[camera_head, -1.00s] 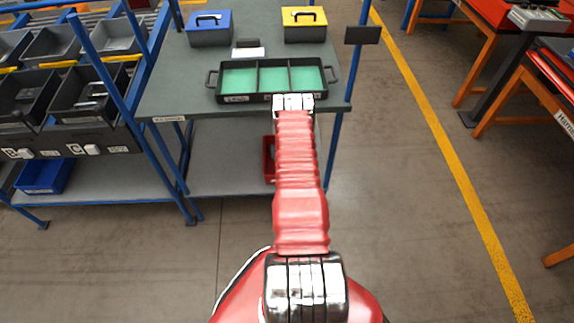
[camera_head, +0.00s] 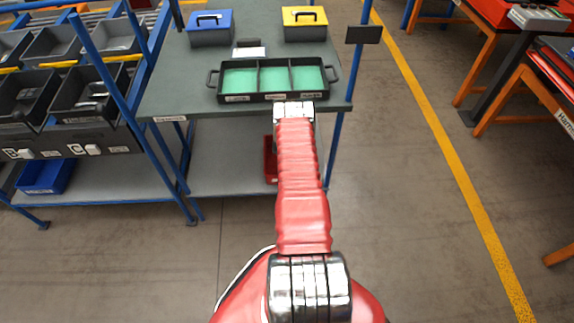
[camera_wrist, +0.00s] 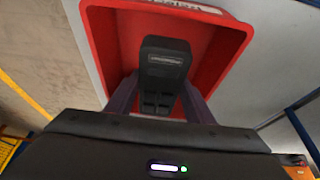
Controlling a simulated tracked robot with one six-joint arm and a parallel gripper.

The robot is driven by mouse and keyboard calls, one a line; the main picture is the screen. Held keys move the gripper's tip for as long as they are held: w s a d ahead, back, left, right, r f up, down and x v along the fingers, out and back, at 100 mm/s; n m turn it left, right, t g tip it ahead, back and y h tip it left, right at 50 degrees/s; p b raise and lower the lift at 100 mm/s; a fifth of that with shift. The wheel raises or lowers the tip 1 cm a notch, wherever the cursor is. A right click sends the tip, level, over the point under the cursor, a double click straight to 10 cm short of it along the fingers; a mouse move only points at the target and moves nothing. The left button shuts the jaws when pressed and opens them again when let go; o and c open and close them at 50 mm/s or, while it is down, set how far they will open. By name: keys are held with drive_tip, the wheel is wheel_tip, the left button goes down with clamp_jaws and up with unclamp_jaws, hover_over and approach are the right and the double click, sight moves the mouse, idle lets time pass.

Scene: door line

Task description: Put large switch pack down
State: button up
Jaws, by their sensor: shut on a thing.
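The large switch pack (camera_wrist: 163,75) is a black block with a grey label strip, seen in the wrist view. My gripper (camera_wrist: 160,100) is shut on it, one finger on each side. Behind the pack is the inside of a red bin (camera_wrist: 222,62) with a pale label on its rim. I cannot tell whether the pack touches the bin floor. In the head view part of a red bin (camera_head: 269,160) shows on the lower shelf, beside my arm. My arm hides the gripper and the pack there.
Above the lower shelf (camera_head: 230,160) is a table (camera_head: 180,90) with a divided black tray (camera_head: 221,94), a blue box (camera_head: 209,35) and a yellow box (camera_head: 304,30). A blue post (camera_head: 335,150) stands right of my arm. A rack of bins (camera_head: 85,100) is at left.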

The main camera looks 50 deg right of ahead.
drive_tip(key=shift+f, duration=0.1)
drive_tip(key=shift+f, duration=3.05)
drive_tip(key=shift+f, duration=1.85)
drive_tip(key=o, duration=1.2)
drive_tip(key=shift+f, duration=0.1)
drive_tip(key=shift+c, duration=0.2)
